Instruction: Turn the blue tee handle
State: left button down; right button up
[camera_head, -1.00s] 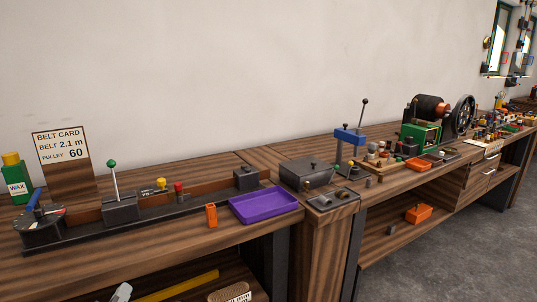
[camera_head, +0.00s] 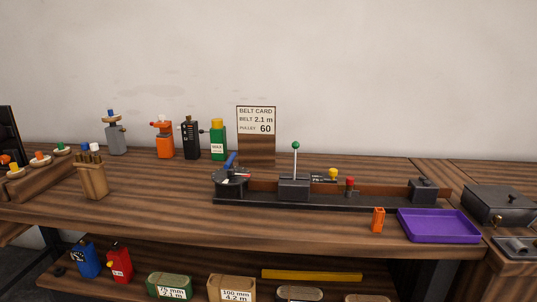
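A blue handle (camera_head: 230,161) stands tilted on a round black dial base (camera_head: 230,177) with a pale scale and a red mark. The dial sits at the left end of a long black rail fixture (camera_head: 340,202) on the wooden bench. From here I cannot tell whether this handle is tee-shaped. A lever with a green knob (camera_head: 295,146) rises from a black block on the same rail. A yellow knob (camera_head: 333,174) and a red knob (camera_head: 350,182) are to its right. Neither of my grippers is in view.
A belt card (camera_head: 256,122) reading 2.1 m and pulley 60 stands behind the dial. A purple tray (camera_head: 438,226) and an orange holder (camera_head: 378,220) are at front right. The bench front before the dial is clear.

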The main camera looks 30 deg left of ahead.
aim_at(228, 166)
jog(key=i+u, duration=0.15)
jog(key=u, duration=0.3)
jog(key=i+j+u, duration=0.1)
jog(key=u, duration=0.4)
jog(key=i+l+u, duration=0.1)
jog(key=u, duration=0.35)
jog(key=l+z, duration=0.15)
jog(key=l, duration=0.3)
